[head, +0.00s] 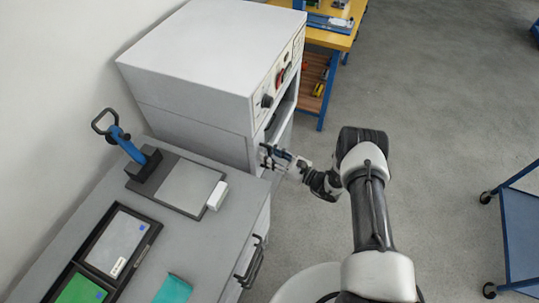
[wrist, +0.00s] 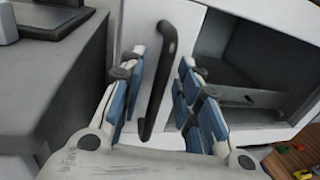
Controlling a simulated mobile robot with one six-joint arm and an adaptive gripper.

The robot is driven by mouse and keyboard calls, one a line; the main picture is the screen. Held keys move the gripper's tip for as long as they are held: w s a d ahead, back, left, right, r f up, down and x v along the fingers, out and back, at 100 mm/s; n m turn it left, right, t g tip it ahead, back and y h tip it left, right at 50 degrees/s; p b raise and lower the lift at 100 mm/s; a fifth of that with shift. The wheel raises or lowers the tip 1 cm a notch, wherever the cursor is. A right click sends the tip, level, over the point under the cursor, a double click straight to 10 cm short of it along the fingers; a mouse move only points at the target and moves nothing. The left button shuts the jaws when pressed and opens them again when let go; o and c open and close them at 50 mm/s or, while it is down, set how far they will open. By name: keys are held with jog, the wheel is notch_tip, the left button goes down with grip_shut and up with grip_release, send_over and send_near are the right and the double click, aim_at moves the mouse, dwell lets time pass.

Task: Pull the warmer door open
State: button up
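The warmer is a tall white cabinet (head: 195,55) with dark knobs and a red switch on its front panel. In the wrist view, a black curved bar handle (wrist: 168,62) stands on a white front panel (wrist: 190,18), which I take for the door. Right of this panel is a dark opening (wrist: 245,65) with a grey shelf or tray inside. My gripper (head: 268,157) is at the cabinet's front, below the knobs. It also shows in the wrist view (wrist: 162,65), open, with blue-padded fingers on either side of the handle. Whether a finger touches the handle is unclear.
A grey bench (head: 207,259) left of the warmer holds a blue-handled press (head: 128,147), a framed tray (head: 148,235) and a teal piece (head: 173,289). A yellow-topped bench (head: 333,40) stands behind. A blue cart (head: 522,235) is at right. Floor between is clear.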

jog(key=shift+w+a, duration=0.1)
jog(key=shift+a, duration=0.05)
grip_shut()
dwell(0.4)
dwell(0.4)
